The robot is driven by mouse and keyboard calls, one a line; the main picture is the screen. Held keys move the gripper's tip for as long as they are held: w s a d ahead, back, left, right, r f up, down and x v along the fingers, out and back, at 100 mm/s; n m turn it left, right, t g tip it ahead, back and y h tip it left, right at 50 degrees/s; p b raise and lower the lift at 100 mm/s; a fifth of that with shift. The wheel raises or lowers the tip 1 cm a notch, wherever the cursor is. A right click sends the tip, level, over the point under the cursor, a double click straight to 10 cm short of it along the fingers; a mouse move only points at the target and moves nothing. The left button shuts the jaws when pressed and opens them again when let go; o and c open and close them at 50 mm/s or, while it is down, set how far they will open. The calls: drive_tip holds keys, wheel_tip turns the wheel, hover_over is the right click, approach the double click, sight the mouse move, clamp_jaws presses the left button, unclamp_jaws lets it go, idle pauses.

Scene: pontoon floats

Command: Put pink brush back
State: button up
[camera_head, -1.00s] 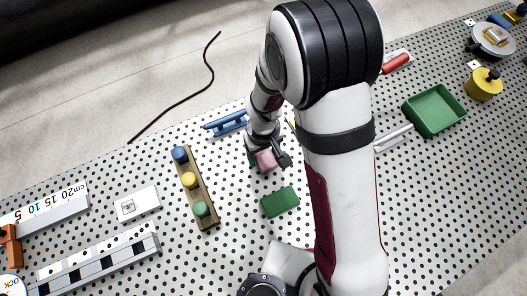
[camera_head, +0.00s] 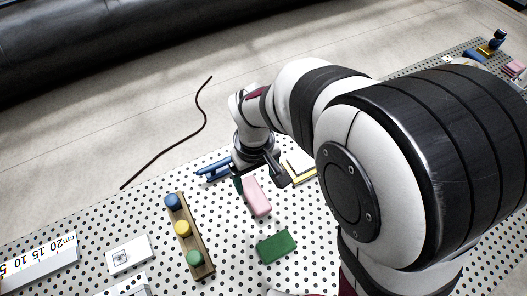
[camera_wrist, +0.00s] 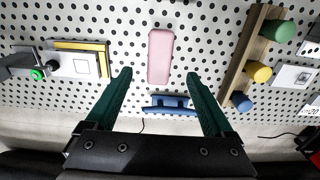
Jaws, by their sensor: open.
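The pink brush (camera_head: 257,196) shows as a plain pink block with rounded ends on the white perforated board. It also shows upper middle in the wrist view (camera_wrist: 160,55), with no bristles visible. My gripper (camera_head: 258,176) is open and empty, on the far side of the brush. In the wrist view the green fingers (camera_wrist: 158,76) are spread wide, and the brush lies beyond their tips, roughly centred between them. A blue rack-like piece (camera_head: 213,170) is beside my gripper; in the wrist view it lies between the fingers (camera_wrist: 168,104).
A green block (camera_head: 276,246) lies near the brush. A wooden strip with blue, yellow and green knobs (camera_head: 188,236) stands to the left. A yellow-edged white piece (camera_head: 300,167) lies right of my gripper. A dark cord (camera_head: 178,143) lies off the board.

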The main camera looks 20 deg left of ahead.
drive_tip(key=s+d+r+m, duration=0.3)
drive_tip(key=d+r+m, duration=0.3)
drive_tip(key=d, duration=0.3)
drive_tip(key=s+d+r+m+y, duration=0.1)
drive_tip(key=s+d+r+m, duration=0.2)
drive_tip(key=s+d+m, duration=0.5)
drive_tip(key=shift+s+r+m+y, duration=0.15)
drive_tip(key=shift+s+m+y, duration=0.2)
drive_tip(key=shift+s, duration=0.75)
